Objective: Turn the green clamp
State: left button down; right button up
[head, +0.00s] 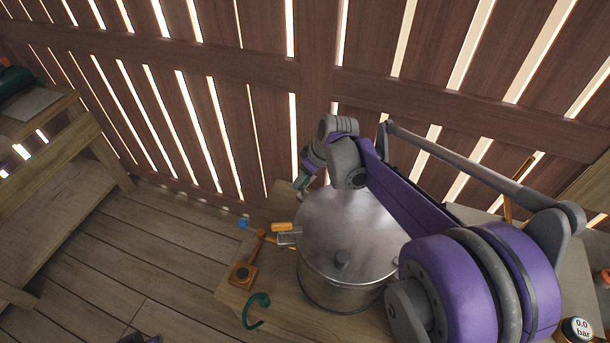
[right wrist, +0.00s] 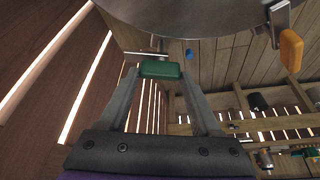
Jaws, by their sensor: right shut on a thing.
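A metal pot (head: 340,290) with a flat lid (head: 345,225) and a grey knob stands on a wooden table. The green clamp (head: 303,183) is at the pot's far left rim, partly hidden by my right gripper (head: 307,174). In the right wrist view the green clamp handle (right wrist: 160,69) lies between the fingertips of my right gripper (right wrist: 161,74), which is shut on it. The pot's rim (right wrist: 200,20) is just beyond. Only a dark and purple bit of what seems to be my left gripper (head: 138,339) shows at the bottom edge.
A gauge reading 0.0 bar (head: 577,329) is at lower right. A slatted wall stands behind.

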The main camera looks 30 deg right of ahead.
jog(key=c, duration=0.5)
jog(key=shift+o, duration=0.2)
jog(key=shift+m, duration=0.3)
jog(key=m+h, duration=0.1)
jog(key=m, duration=0.2)
jog(key=shift+a+h, duration=0.15)
jog(key=shift+h, duration=0.15)
jog(key=m+h, duration=0.1)
jog(key=m, duration=0.4)
jog(key=shift+a+h+b, duration=0.15)
jog(key=shift+h+b, duration=0.2)
jog(key=shift+h, duration=0.05)
jog(key=m, duration=0.2)
jog(key=m+g+h, duration=0.1)
jog(key=m, duration=0.2)
jog(key=shift+w+a+h, duration=0.1)
jog(key=shift+h, duration=0.2)
jog(key=m+g, duration=0.1)
jog(key=m, duration=0.1)
jog(key=m+h, duration=0.1)
jog(key=m, duration=0.2)
jog(key=shift+w+g, duration=0.1)
jog(key=shift+g, duration=0.3)
jog(key=shift+m, duration=0.4)
